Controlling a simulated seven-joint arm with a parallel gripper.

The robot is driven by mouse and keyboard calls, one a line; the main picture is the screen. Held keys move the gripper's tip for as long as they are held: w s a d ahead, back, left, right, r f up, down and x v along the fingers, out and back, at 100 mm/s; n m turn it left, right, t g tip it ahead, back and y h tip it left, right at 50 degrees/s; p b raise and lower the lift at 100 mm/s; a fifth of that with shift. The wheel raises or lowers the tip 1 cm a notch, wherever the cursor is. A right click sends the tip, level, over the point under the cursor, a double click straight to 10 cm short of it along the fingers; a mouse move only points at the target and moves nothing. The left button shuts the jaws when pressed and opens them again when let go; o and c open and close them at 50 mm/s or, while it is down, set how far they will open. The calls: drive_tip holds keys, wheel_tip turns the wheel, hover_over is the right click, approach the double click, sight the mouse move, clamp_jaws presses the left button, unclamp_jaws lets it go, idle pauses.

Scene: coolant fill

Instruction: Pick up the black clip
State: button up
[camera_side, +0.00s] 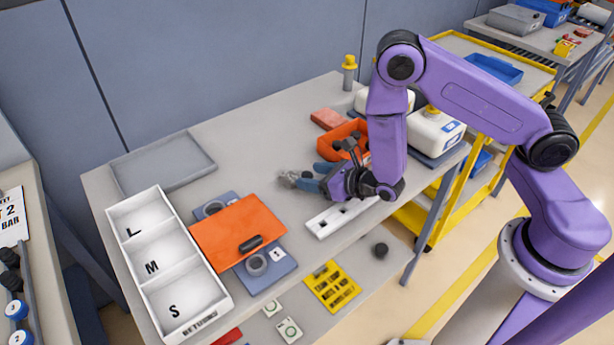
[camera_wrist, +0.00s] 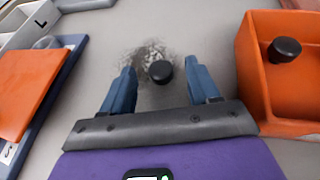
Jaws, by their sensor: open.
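A small dark elongated piece, which looks like the black clip (camera_side: 251,243), lies on an orange plate (camera_side: 215,232). My gripper (camera_side: 306,178) is open, low over the table, to the right of and behind that plate in the side view. In the wrist view, my gripper (camera_wrist: 160,68) has its two blue fingers spread, with a round black cap (camera_wrist: 160,71) showing between them, not visibly gripped.
An orange bin (camera_wrist: 255,85) stands right of my fingers, with a black knob (camera_wrist: 284,48) at it. A white L/M/S tray (camera_side: 205,262), a grey tray (camera_side: 190,172), a white slotted bar (camera_side: 325,222), a yellow card (camera_side: 332,287) and a black puck (camera_side: 380,250) lie around.

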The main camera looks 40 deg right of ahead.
drive_tip(key=shift+w+a+f, duration=0.1)
drive_tip(key=shift+w+f, duration=0.1)
drive_tip(key=shift+w, duration=0.3)
drive_tip(key=c, duration=1.1)
